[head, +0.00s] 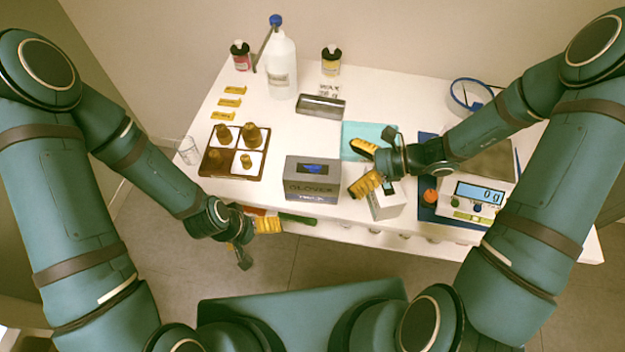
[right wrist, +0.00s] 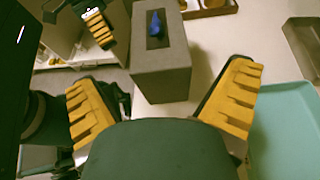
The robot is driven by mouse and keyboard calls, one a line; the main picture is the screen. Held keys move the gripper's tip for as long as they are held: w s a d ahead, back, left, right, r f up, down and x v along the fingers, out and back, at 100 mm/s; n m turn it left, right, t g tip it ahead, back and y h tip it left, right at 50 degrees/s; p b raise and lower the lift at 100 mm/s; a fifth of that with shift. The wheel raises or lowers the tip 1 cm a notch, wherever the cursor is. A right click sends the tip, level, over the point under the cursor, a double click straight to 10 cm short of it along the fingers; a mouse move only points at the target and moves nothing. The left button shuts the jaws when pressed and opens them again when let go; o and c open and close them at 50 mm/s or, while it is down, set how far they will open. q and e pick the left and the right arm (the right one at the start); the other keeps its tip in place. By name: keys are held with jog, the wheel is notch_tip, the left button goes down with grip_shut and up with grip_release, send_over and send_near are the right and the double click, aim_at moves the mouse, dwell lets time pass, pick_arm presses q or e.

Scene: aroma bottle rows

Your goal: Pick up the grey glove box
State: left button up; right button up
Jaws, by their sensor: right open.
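The grey glove box (head: 312,184) stands on the white table near its front edge, with a dark opening and blue glove on top. It also shows in the right wrist view (right wrist: 160,72), ahead of the fingers and between their lines. My right gripper (head: 359,167) is open and empty, just right of the box and apart from it, its yellow-padded fingers pointing left toward it. My left gripper (head: 262,228) is low in front of the table edge, left of the box. Its yellow padding shows, but its finger gap is unclear.
A small white box (head: 386,204) stands just under my right gripper. A brown tray (head: 212,170) with amber bottles is left of the glove box. A metal-topped case (head: 322,106) lies behind it, a teal mat (head: 362,132) behind right. A scale (head: 480,195) stands far right.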

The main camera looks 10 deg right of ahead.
aim_at(331, 170)
jog(key=b+x, duration=0.1)
jog(key=x, duration=0.4)
jog(key=shift+r, duration=0.15)
jog(key=c, duration=1.2)
